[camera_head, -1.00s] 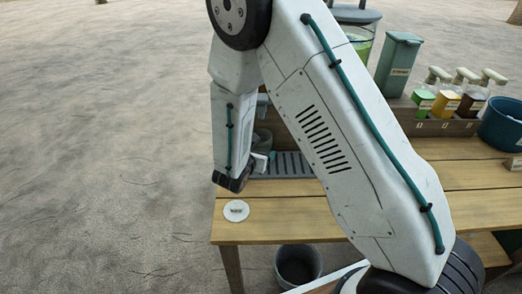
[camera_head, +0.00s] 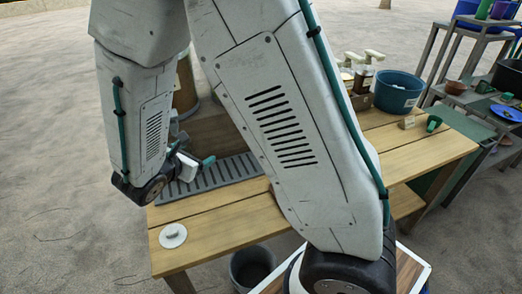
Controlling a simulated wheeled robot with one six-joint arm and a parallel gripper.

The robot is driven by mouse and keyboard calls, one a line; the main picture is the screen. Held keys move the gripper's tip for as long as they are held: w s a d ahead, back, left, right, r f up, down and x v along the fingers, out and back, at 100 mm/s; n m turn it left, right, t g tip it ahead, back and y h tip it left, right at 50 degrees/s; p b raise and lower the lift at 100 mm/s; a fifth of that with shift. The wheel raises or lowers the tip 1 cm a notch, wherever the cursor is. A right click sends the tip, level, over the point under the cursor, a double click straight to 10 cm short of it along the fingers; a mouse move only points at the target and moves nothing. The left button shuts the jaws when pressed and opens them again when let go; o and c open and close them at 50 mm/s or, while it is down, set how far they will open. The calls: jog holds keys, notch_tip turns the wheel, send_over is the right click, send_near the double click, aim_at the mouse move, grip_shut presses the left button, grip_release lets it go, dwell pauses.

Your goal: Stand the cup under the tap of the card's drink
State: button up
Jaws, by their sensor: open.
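My gripper (camera_head: 194,153) is open over the left end of the grey slatted drip tray (camera_head: 217,177). Its jaws are partly hidden by my own arm, and I see nothing held between them. No cup shows clearly at the tray. A small tan card (camera_head: 407,122) stands on the table at the right, its print too small to read. A green cup-like thing (camera_head: 433,124) lies beside it. The drink dispensers and their taps are mostly hidden behind my arm; only part of a brown container (camera_head: 185,82) shows at the left.
A white disc (camera_head: 173,235) lies on the table's front left corner. Pump bottles (camera_head: 364,76) and a blue tub (camera_head: 398,91) stand at the back. A dark bucket (camera_head: 253,266) is below the table. A crowded shelf (camera_head: 470,90) stands at the right. The front boards are mostly clear.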

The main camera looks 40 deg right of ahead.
jog(key=s+d+r+m+g+y, duration=0.2)
jog(key=s+d+r+m+g, duration=0.2)
jog(key=s+r+m, duration=0.3)
jog(key=s+d+r+m+g+y, duration=0.1)
jog(key=s+d+r+m+g, duration=0.2)
jog(key=s+d+r+m, duration=0.4)
jog(key=s+a+r+m+y, duration=0.1)
jog(key=s+a+m+y, duration=0.2)
jog(key=s, duration=0.3)
jog(key=s+a+r+m+t+y, duration=0.1)
jog(key=s+a+m+y, duration=0.3)
jog(key=s+a+y, duration=0.1)
jog(key=shift+s+r, duration=0.2)
jog(key=shift+s, duration=0.7)
